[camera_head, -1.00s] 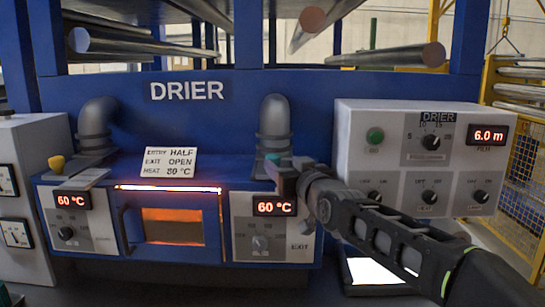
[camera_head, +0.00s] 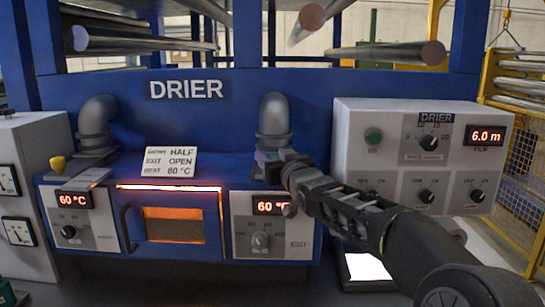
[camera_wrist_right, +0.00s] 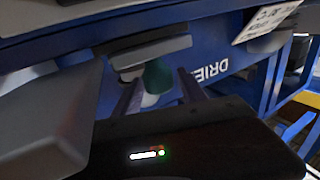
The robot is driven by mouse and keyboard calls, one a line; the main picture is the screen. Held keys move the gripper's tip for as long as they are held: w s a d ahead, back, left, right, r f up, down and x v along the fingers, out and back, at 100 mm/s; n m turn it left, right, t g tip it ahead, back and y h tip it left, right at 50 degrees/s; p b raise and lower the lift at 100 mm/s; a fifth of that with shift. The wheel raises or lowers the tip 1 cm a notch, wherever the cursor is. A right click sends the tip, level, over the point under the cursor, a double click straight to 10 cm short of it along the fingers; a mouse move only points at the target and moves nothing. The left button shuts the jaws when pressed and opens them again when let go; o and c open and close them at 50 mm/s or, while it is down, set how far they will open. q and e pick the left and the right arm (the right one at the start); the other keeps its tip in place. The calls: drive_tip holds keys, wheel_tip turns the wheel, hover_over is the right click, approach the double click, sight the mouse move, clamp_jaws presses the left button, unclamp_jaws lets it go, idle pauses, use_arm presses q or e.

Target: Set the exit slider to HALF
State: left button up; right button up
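The drier (camera_head: 195,89) is a blue machine with an entry panel at the left and an exit panel (camera_head: 297,240) at the right. My right gripper (camera_head: 268,157) is over the top of the exit side, in front of the grey pipe, and mostly covers the exit slider in the head view. In the right wrist view the slider's green knob (camera_wrist_right: 157,76) lies between the two fingers of my right gripper (camera_wrist_right: 160,88). The fingers stand apart, with a gap beside the knob. Contact cannot be told. My left gripper is not in view.
A yellow knob (camera_head: 58,163) stands on the entry side. A white card (camera_head: 169,162) reads HALF, EXIT OPEN and HEAT, partly blurred. Grey pipes (camera_head: 274,120) rise behind the knobs. A control box (camera_head: 385,160) stands at the right, close to my right arm.

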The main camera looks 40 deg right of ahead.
clamp_jaws()
idle(0.3)
idle(0.8)
